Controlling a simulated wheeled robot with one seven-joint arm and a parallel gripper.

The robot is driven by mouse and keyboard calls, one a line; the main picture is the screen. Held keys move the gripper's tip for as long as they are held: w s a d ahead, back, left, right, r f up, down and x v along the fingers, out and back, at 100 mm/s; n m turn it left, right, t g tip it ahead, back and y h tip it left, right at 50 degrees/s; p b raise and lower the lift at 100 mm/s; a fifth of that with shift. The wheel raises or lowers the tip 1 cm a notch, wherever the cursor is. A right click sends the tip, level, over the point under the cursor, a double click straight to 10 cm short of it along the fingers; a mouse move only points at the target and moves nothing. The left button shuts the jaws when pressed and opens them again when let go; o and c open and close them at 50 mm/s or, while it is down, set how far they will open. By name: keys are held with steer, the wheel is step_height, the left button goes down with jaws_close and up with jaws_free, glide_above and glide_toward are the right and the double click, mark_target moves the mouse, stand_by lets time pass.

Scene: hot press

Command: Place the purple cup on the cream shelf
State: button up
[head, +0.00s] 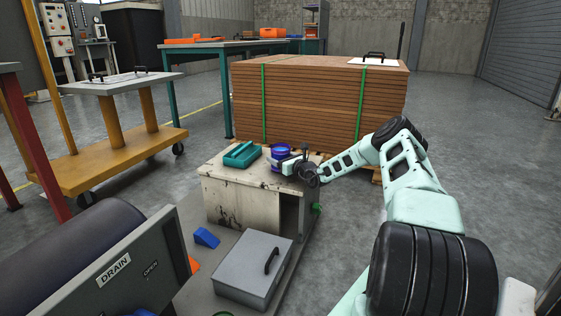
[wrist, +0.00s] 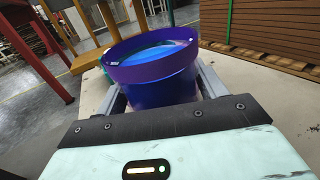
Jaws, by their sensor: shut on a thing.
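The purple cup (head: 281,151) is at the top of the cream shelf (head: 234,205) in the head view, near its back edge. It is a blue-purple cup with a wide purple rim and a blue inside. In the wrist view the cup (wrist: 155,68) stands upright between the two grey fingers of my gripper (wrist: 164,92), which is shut on it. The pale shelf top (wrist: 252,75) lies beneath and around it. The cup's base is hidden, so I cannot tell whether it touches the top. My gripper (head: 285,163) reaches in from the right in the head view.
A teal tray (head: 242,154) lies on the shelf top, left of the cup. A grey lidded box (head: 252,270) and a blue wedge (head: 206,237) are in front, lower down. A strapped stack of brown boards (head: 320,100) stands close behind. The shelf top's front left is bare.

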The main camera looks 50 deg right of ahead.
steer(key=o, duration=1.3)
steer(key=shift+f, duration=0.1)
steer(key=shift+o, duration=0.2)
